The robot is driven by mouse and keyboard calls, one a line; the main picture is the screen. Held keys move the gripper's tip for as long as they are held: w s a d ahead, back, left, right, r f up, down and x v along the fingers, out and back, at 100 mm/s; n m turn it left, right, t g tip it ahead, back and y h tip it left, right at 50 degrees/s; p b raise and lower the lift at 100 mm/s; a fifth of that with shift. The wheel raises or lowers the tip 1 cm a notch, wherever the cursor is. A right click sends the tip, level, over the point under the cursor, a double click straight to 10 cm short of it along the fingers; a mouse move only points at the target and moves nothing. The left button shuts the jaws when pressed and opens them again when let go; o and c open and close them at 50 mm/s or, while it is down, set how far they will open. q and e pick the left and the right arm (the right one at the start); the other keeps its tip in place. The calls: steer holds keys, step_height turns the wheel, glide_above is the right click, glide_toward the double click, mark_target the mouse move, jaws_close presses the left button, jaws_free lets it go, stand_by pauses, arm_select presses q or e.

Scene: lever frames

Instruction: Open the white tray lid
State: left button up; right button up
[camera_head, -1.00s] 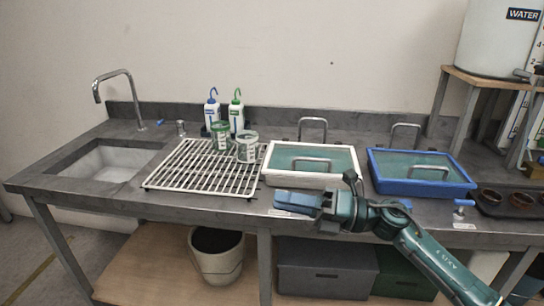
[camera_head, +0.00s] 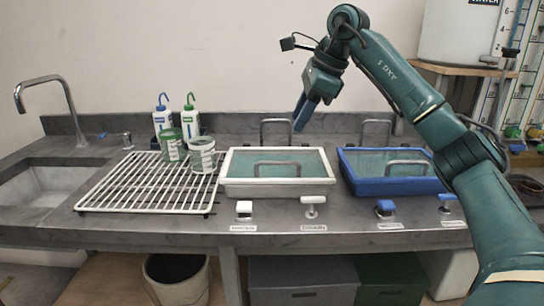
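The white tray (camera_head: 235,187) sits on the grey bench, left of the blue tray. Its top is a greenish, glassy panel (camera_head: 318,161), which looks like a closed lid. A metal bar handle (camera_head: 258,163) crosses the panel near its front. My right gripper (camera_head: 300,122) hangs above the tray's back right part with its blue fingers pointing down, apart from the handle. The fingers overlap in this view, so their opening is hidden. It appears to hold nothing. My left gripper is not in view.
A blue tray (camera_head: 366,187) stands to the right. White levers (camera_head: 313,205) and blue levers (camera_head: 386,208) line the front edge. Metal taps (camera_head: 264,131) rise behind the trays. A white rack (camera_head: 120,184) with green-marked cups (camera_head: 204,155) is left.

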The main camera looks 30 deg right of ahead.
mark_target(279, 163)
steer(key=b+x, duration=0.1)
steer(key=x, duration=1)
steer(key=shift+w+a+f, duration=0.1)
steer(key=shift+f, duration=0.1)
steer(key=shift+c, duration=0.2)
jaws_close()
